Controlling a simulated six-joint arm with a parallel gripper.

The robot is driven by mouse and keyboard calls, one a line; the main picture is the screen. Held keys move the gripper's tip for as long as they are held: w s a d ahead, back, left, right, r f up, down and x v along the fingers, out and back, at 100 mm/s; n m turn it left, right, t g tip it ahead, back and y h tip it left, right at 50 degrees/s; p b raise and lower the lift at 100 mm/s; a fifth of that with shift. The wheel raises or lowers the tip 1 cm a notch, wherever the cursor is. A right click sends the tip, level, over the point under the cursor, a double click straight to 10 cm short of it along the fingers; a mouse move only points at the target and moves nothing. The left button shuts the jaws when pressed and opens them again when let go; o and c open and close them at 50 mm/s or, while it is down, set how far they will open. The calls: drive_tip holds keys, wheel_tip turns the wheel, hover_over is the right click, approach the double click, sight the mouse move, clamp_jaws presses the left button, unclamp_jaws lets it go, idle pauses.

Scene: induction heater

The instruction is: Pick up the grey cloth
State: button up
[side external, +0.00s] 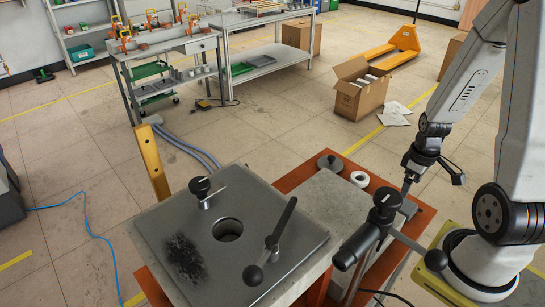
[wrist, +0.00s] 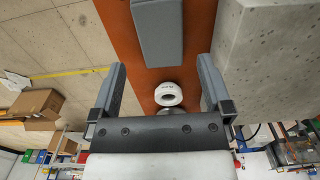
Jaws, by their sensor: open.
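The grey cloth (wrist: 158,32) shows in the wrist view as a smooth, folded grey pad lying on the orange surface (wrist: 135,55). It runs off the top edge of that view. My gripper (wrist: 161,64) is open, with one finger on each side of the picture and nothing between them. The cloth lies beyond the fingertips, roughly centred between them. In the side external view my gripper (side external: 406,188) points down over the right part of the orange bench top, close above a grey patch (side external: 407,208) that looks like the cloth. I cannot tell the exact gap.
A white tape roll (side external: 359,179) and a dark disc (side external: 329,165) sit farther back on the orange top. A raised concrete-like block (wrist: 272,50) stands beside the cloth. A black-handled clamp (side external: 380,225) rises close to my gripper. The heater plate (side external: 180,215) has a round hole.

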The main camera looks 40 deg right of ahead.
sight(403, 202)
drive_tip(key=shift+f, duration=0.1)
drive_tip(key=shift+f, duration=1.2)
drive_tip(key=shift+w+f, duration=0.1)
drive_tip(key=shift+f, duration=2.5)
drive_tip(key=c, duration=0.9)
drive_tip(key=shift+r, duration=0.2)
drive_tip(key=shift+r, duration=4.8)
